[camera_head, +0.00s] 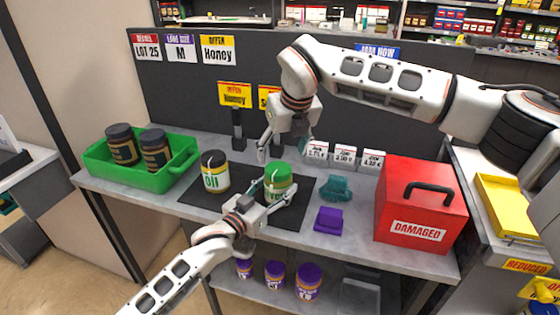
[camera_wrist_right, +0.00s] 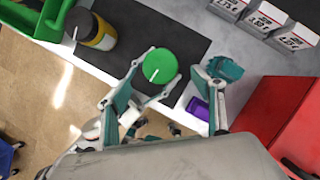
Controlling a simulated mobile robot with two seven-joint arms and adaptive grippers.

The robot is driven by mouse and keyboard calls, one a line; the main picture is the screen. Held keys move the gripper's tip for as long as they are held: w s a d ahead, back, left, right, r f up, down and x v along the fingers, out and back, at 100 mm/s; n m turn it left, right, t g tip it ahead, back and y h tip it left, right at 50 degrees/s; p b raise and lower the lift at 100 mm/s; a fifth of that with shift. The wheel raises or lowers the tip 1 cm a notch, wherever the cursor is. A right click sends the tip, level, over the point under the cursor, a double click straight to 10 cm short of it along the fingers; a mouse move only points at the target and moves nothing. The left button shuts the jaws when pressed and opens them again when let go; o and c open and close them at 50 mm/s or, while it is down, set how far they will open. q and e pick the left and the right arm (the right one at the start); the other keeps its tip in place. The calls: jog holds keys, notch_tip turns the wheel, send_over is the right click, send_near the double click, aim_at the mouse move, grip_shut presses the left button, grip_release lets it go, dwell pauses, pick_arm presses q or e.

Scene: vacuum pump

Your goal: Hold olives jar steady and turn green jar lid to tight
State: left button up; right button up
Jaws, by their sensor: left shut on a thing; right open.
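The olives jar (camera_head: 278,192) stands upright on the dark mat (camera_head: 204,206) at the middle of the table. Its green lid (camera_head: 278,170) is on top; in the right wrist view the lid (camera_wrist_right: 160,66) is round with a short white mark. My left gripper (camera_head: 270,202) is shut on the jar's body from the front, below the lid. My right gripper (camera_head: 287,146) is open above the jar, pointing down, its fingers apart. In the right wrist view its fingers (camera_wrist_right: 172,88) spread near the lid, which appears slightly off their middle. I see no contact with the lid.
A jar with a black lid (camera_head: 214,171) stands left on the mat. A green crate (camera_head: 152,178) holds two dark-lidded jars. A teal item (camera_head: 337,187), a purple item (camera_head: 328,219) and a red box (camera_head: 417,205) stand to the right. Sign stands and price cards are behind.

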jog(key=v, duration=0.5)
pick_arm(q)
jog(key=o, duration=1.6)
jog(key=shift+s+a, duration=0.1)
